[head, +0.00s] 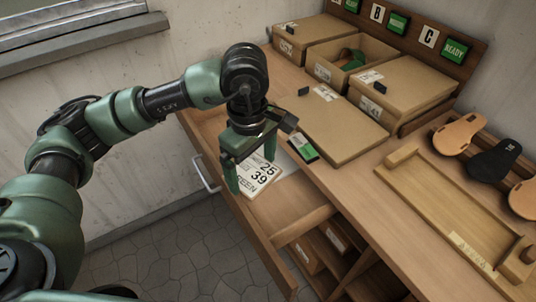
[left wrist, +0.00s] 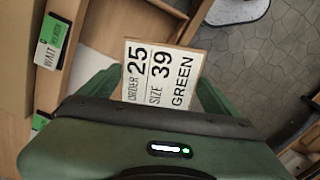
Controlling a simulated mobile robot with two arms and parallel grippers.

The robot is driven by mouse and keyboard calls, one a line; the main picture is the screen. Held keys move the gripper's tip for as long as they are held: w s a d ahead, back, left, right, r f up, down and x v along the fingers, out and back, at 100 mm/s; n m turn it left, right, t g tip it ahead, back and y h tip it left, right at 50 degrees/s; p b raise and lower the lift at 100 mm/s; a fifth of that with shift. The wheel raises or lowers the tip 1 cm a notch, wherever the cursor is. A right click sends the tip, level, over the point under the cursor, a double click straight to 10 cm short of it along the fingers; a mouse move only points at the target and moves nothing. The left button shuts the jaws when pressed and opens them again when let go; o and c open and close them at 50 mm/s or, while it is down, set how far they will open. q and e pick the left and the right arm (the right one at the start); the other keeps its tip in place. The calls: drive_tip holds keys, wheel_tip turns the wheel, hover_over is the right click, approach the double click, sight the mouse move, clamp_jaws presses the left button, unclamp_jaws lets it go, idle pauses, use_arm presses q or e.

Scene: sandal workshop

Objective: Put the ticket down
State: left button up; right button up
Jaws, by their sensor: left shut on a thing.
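The ticket (head: 262,178) is a pale card printed ORDER 25, SIZE 39, GREEN. My left gripper (head: 251,170) is shut on it, with green fingers pointing down. The card also shows between the fingers in the left wrist view (left wrist: 158,76), its printed face toward the camera. In the head view it appears over the open drawer (head: 291,207) at the bench's left edge. I cannot tell whether it touches anything below. The fingers and palm hide part of the card. My right gripper is not in view.
Behind stand more boxes, one open (head: 352,62) with something green inside. A wooden tray (head: 425,205) and sole shapes (head: 459,134) are at right.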

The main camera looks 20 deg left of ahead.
sight(262, 162)
use_arm(q)
drive_tip(key=w+n, duration=0.1)
drive_tip(key=n, duration=0.2)
drive_tip(key=w+f+n+b, duration=0.1)
drive_tip(key=n, duration=0.1)
drive_tip(key=w+d+n+b, duration=0.1)
drive_tip(key=n, duration=0.2)
drive_tip(key=shift+w+f+n, duration=0.25)
drive_tip(key=shift+w+n, duration=0.05)
drive_tip(key=w+d+f+n+b, duration=0.2)
drive_tip(key=w+n+b, duration=0.4)
drive_tip(key=n, duration=1.3)
wheel_tip(262, 162, down, 19)
drive_tip(key=shift+s+a+f+p, duration=0.1)
drive_tip(key=shift+a+f+p, duration=0.05)
drive_tip(key=shift+p, duration=1.05)
drive_tip(key=shift+f, duration=0.1)
drive_tip(key=shift+f, duration=0.15)
drive_tip(key=o, duration=1.2)
